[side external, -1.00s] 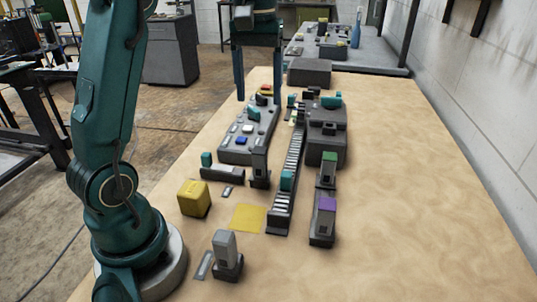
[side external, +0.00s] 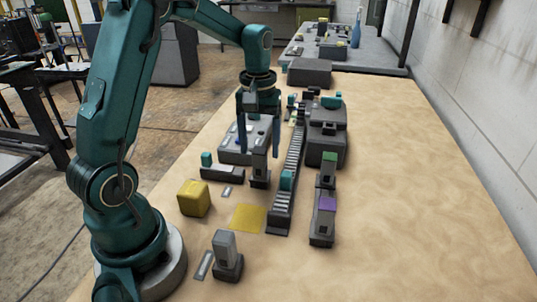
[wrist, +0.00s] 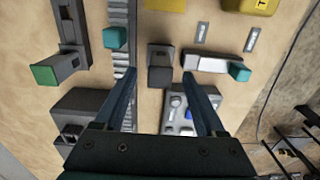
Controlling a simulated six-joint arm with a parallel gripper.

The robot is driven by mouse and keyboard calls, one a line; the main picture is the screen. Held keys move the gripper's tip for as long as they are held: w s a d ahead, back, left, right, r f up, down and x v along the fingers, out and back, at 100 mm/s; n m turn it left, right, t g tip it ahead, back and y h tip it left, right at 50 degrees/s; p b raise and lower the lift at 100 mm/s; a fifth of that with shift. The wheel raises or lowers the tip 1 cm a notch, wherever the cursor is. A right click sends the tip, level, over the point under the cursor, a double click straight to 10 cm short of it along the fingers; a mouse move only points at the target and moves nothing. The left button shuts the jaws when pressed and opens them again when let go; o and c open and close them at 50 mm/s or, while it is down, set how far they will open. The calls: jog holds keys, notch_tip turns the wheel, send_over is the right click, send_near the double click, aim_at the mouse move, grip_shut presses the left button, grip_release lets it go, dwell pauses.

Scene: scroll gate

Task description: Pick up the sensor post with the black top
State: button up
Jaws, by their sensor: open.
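The sensor post with the black top (side external: 259,168) stands upright on the table, left of the conveyor. In the wrist view its dark top (wrist: 160,76) shows between the two fingertips. My gripper (side external: 258,150) is open and empty, its fingers pointing down above and around the post in the picture; whether they reach down to its height I cannot tell. The wrist view shows the open fingers (wrist: 159,73) with a gap on both sides of the post. Other posts have a green top (side external: 329,157), a purple top (side external: 326,204) and a grey top (side external: 225,240).
The ribbed conveyor (side external: 292,165) with a teal block (side external: 287,180) runs just right of the post. A grey bar with a teal end (side external: 207,159) lies to its left. A control panel (side external: 238,150) is behind. A yellow cube (side external: 194,198) stands nearer. The table's right side is clear.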

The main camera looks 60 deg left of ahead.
aim_at(260, 163)
jog(key=shift+f, duration=2.65)
grip_shut()
